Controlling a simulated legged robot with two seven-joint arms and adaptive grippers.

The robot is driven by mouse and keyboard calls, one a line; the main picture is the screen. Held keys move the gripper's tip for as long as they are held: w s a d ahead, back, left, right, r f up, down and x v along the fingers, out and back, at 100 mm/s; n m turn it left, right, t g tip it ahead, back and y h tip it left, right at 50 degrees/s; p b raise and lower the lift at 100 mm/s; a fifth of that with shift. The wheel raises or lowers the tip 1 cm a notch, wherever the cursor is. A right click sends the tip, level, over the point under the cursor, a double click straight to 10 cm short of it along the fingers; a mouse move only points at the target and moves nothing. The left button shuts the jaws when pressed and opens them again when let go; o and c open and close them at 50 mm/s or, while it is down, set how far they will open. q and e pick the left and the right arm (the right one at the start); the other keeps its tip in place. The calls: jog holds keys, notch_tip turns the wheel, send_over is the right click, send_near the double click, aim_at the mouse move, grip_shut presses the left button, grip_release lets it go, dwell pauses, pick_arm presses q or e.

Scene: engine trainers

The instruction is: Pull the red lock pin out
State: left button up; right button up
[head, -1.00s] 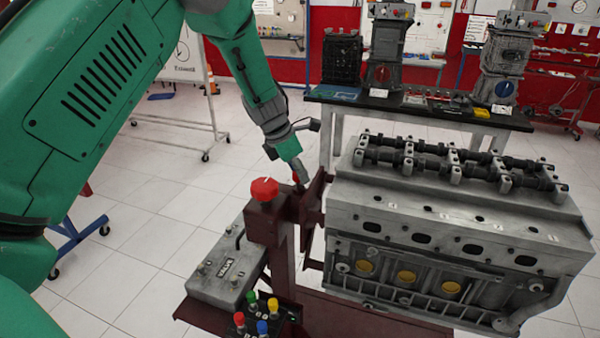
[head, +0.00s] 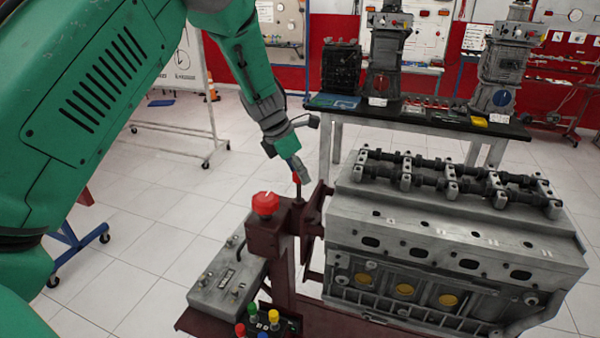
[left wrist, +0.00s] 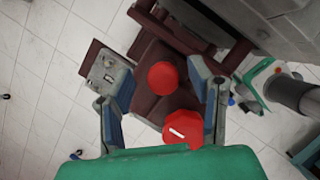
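The red lock pin (head: 296,179) shows at the tip of my left gripper (head: 301,174) in the head view. A dark stem shows below its red head, above the maroon stand (head: 292,215). In the left wrist view, the round red pin head (left wrist: 163,77) lies between the fingertips of my left gripper (left wrist: 163,82). The fingers are apart, with a visible gap on each side of it. Contact with the pin does not show. A larger red knob with a white mark (head: 265,203) is on the stand, and it also shows in the left wrist view (left wrist: 183,132). My right gripper is not identifiable.
The grey engine block (head: 455,230) stands close on the right. A grey control box (head: 228,280) and a box with coloured buttons (head: 268,325) are at the front of the stand. A dark table (head: 420,118) stands behind. Open tiled floor lies left of the stand.

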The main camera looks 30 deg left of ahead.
pick_arm(q)
jog(key=shift+f, duration=0.1)
jog(key=v, duration=1.2)
jog(key=shift+f, duration=0.1)
